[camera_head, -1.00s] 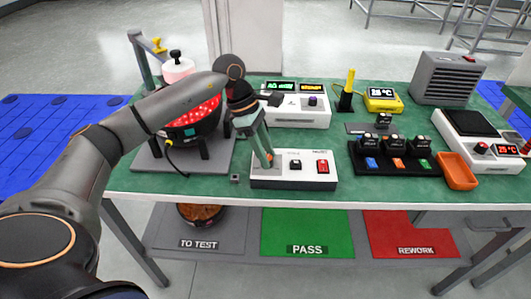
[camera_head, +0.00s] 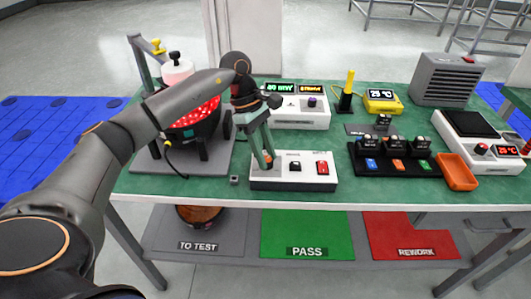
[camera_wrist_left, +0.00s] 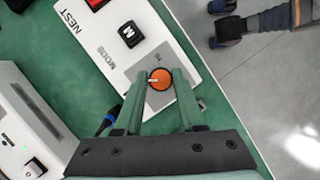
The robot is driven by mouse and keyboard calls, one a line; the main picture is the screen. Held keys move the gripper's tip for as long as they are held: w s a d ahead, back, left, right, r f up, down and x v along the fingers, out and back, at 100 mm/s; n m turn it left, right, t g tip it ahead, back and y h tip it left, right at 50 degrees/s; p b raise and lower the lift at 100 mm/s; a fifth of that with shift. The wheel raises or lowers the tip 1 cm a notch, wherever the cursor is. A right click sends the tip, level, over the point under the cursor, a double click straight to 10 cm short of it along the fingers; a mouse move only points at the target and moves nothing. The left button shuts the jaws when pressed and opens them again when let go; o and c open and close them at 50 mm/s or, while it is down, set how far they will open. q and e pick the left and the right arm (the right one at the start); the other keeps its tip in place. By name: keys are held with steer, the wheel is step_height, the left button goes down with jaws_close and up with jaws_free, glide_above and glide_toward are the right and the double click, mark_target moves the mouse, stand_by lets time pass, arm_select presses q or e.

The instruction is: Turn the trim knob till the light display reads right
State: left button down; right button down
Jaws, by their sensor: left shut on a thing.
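The trim knob (camera_wrist_left: 160,79) shows in the left wrist view as an orange round cap with a pale mark at its left. It sits on a grey panel of the white box (camera_head: 285,184). My left gripper (camera_head: 266,163) points down at this box, its green fingers shut on the knob from both sides. They largely hide the knob in the head view. Behind it, a white instrument (camera_head: 299,115) carries the light display (camera_head: 281,87), with green characters on the left and amber ones on the right. I cannot read them surely. My right gripper is not in view.
The same box has a black button (camera_head: 295,166) and a red switch (camera_head: 322,167). A red-lit bowl (camera_head: 192,124) on a stand is left of my gripper. A black rack (camera_head: 393,160) with several modules and an orange tray (camera_head: 457,172) stand to the right.

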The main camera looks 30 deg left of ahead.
arm_select(q)
steer(key=c, duration=0.5)
jaws_free()
steer(key=p+v, duration=0.1)
steer(key=v, duration=1.1)
steer(key=shift+r, duration=0.3)
